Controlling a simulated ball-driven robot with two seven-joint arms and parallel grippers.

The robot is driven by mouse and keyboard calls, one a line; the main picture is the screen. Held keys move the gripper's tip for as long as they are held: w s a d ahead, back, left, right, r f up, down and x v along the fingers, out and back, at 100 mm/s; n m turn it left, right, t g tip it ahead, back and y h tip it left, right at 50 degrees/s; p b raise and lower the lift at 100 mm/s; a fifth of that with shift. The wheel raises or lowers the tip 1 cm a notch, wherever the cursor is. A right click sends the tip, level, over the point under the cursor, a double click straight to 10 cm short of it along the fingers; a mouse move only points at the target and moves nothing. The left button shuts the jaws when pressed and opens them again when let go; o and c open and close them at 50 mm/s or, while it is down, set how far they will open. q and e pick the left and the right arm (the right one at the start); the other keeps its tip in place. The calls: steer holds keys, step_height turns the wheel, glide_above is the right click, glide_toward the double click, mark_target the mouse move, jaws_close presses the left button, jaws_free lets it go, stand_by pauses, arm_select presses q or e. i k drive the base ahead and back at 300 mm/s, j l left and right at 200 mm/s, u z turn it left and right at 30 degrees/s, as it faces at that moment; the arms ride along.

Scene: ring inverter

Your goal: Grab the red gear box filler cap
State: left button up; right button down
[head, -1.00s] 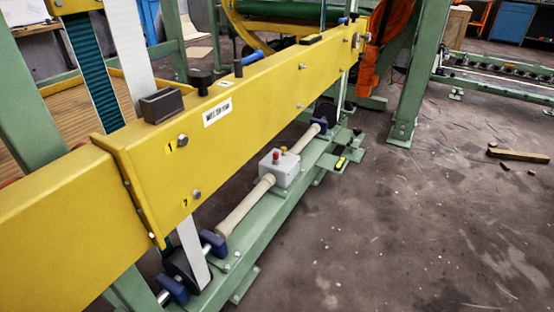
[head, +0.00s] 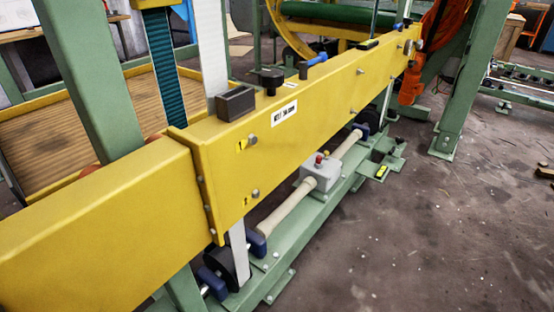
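A light grey gear box (head: 321,173) sits on the green lower frame, below the long yellow beam. A small red cap (head: 319,158) stands on top of it. Another small cap, yellowish in the earlier frame, stands beside the red one and is hard to make out now. Cream shaft tubes run out from both sides of the gear box. Neither of my grippers shows in the head view.
The yellow beam (head: 330,86) crosses the view above and in front of the gear box. A green post (head: 464,80) stands at the right. The concrete floor (head: 420,240) at the lower right is mostly clear. Blue clamps (head: 212,282) hold the lower shaft.

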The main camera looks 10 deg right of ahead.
mark_target(319, 158)
steer(key=i+l+u, duration=0.2)
steer(key=u, duration=0.15)
steer(key=i+l+u, duration=0.2)
steer(key=l+u, duration=0.15)
steer(key=i+l+u, duration=0.1)
steer(key=l+u, duration=0.2)
steer(key=i+l+u, duration=0.1)
steer(key=l, duration=0.4)
steer(key=i+l+u, duration=0.1)
steer(key=l, duration=0.4)
steer(key=i+l, duration=0.2)
steer(key=l, duration=0.35)
steer(key=i+l+u, duration=0.15)
steer(key=l, duration=0.35)
steer(key=l+u, duration=0.1)
steer(key=l, duration=0.45)
steer(key=i+l, duration=0.1)
steer(key=l, duration=0.4)
steer(key=i+l, duration=0.1)
steer(key=l, duration=0.35)
